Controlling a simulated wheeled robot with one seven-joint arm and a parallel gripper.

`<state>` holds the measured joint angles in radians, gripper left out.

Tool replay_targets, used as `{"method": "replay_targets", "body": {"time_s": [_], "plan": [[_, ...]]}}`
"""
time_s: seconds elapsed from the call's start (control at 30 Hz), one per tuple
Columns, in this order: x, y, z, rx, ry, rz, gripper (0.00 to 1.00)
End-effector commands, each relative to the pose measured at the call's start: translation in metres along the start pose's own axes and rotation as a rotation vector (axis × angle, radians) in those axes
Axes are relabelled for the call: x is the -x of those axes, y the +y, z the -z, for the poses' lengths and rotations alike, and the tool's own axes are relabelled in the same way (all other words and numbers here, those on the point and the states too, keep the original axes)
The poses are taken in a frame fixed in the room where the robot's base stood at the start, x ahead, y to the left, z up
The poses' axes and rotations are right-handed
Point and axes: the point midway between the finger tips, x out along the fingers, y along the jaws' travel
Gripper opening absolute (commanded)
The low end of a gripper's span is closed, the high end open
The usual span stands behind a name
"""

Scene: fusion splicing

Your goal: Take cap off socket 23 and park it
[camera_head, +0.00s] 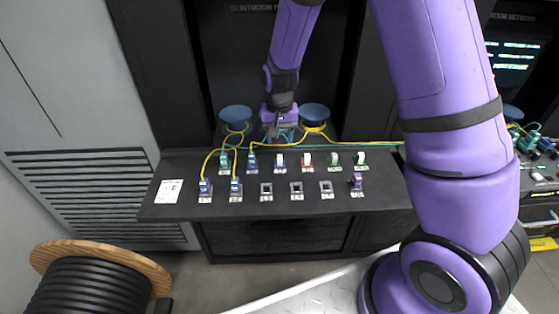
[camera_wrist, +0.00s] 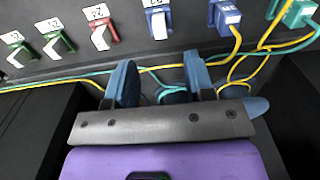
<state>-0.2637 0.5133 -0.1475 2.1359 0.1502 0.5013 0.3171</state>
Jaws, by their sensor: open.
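A row of sockets runs along the back of the dark bench. The third from the left holds a blue piece with a white top (camera_head: 280,161), which also shows in the wrist view (camera_wrist: 157,22); its printed number is too small to read surely. My gripper (camera_head: 276,132) is behind this row, near the third socket. In the wrist view my gripper (camera_wrist: 160,78) has its two blue fingers spread, with nothing gripped between them. The blue piece lies beyond the fingertips, apart from them.
Red (camera_head: 307,160) and green (camera_head: 333,160) pieces stand right of it. Cabled plugs (camera_head: 252,162) stand left, with yellow and teal cables (camera_wrist: 235,65) near the gripper. The front row has several empty square frames (camera_head: 296,189) and a purple piece (camera_head: 356,181).

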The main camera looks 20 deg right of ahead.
Motion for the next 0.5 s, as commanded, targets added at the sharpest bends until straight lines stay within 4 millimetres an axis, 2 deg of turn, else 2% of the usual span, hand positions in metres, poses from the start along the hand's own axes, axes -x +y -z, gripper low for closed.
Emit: {"method": "replay_targets", "body": {"time_s": [0.5], "plan": [[-0.063, 0.001, -0.001, -0.001, -0.003, -0.001, 0.49]]}}
